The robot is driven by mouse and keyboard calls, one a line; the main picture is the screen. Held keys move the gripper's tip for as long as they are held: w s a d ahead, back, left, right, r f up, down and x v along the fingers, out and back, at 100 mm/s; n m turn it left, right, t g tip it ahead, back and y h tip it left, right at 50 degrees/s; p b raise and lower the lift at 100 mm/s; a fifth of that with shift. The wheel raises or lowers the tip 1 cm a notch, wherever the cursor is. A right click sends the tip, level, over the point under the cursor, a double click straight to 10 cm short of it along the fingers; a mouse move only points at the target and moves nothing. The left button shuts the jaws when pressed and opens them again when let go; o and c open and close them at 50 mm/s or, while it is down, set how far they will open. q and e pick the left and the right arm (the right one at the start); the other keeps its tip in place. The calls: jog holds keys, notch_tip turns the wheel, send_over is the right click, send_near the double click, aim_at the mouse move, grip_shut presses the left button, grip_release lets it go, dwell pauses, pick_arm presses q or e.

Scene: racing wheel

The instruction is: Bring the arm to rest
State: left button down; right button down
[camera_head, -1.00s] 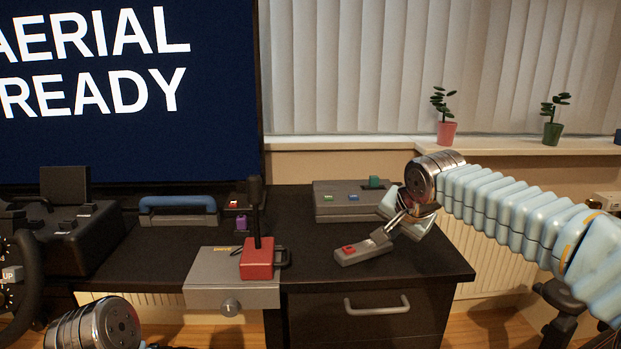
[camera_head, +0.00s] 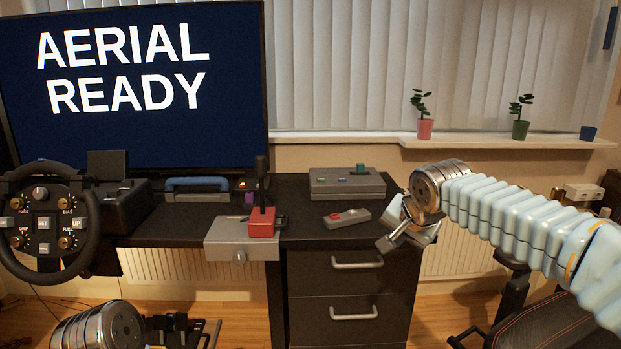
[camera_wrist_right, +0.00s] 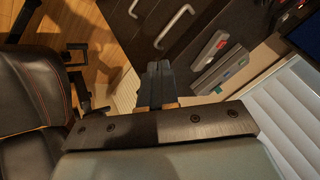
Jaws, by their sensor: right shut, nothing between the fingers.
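My right arm (camera_head: 520,220) comes in from the right in the head view, clear of everything on the desk. Its gripper (camera_head: 385,244) is shut and empty, pointing down and left in front of the desk's right edge. In the right wrist view the closed fingers (camera_wrist_right: 157,72) hold nothing and show against the floor and drawers.
A small grey box with red button (camera_head: 347,218) and a larger grey button box (camera_head: 347,183) lie on the desk. A red lever unit (camera_head: 262,222) sits on the grey box at the desk's front. A black chair (camera_head: 555,325) stands at lower right. A steering wheel (camera_head: 90,235) is left.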

jog(key=s+a+f+n+g+y, duration=0.1)
jog(key=a+f, duration=0.1)
jog(key=f, duration=0.8)
jog(key=s+a+f+n+g, duration=0.1)
jog(key=a+f+n+g, duration=0.1)
jog(key=f, duration=0.9)
jog(key=s+a+f+n+g+y, duration=0.1)
jog(key=s+a+f, duration=0.1)
jog(key=f, duration=0.8)
jog(key=s+f+n+g+y, duration=0.1)
jog(key=s+f+g, duration=0.1)
jog(key=s+f, duration=1.8)
jog(key=s, duration=0.3)
jog(key=shift+s+a+f+n+g, duration=0.2)
jog(key=shift+s+a+n+g, duration=0.1)
jog(key=shift+s+a+g, duration=0.1)
